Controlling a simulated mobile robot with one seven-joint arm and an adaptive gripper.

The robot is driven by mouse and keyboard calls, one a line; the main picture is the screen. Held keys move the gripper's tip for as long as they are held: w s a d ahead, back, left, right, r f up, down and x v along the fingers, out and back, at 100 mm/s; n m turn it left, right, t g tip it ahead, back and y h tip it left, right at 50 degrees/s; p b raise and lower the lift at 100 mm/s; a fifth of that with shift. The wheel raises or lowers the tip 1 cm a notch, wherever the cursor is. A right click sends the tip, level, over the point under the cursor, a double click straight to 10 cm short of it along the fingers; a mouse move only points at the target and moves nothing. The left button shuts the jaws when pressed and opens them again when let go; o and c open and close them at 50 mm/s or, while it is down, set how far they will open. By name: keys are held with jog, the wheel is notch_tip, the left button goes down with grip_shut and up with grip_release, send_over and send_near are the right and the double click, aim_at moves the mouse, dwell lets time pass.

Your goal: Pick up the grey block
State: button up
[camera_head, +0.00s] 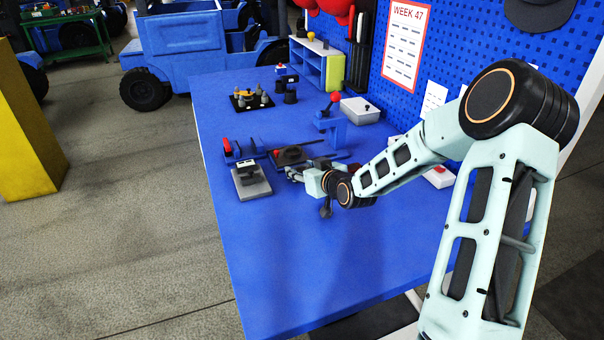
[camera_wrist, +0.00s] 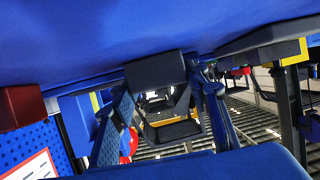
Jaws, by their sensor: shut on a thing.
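My gripper (camera_head: 292,174) is low over the blue table, just right of a light grey plate with a dark piece on top (camera_head: 250,181). In the wrist view a dark grey block (camera_wrist: 154,70) sits between the two fingertips of my gripper (camera_wrist: 165,82), and the fingers are shut on it. The blue table surface fills the top of the wrist view, close to the block; I cannot tell whether the block touches it. In the head view the held block is too small and hidden to make out clearly.
The table's front part is clear.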

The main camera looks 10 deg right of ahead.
jog(key=shift+c, duration=1.1)
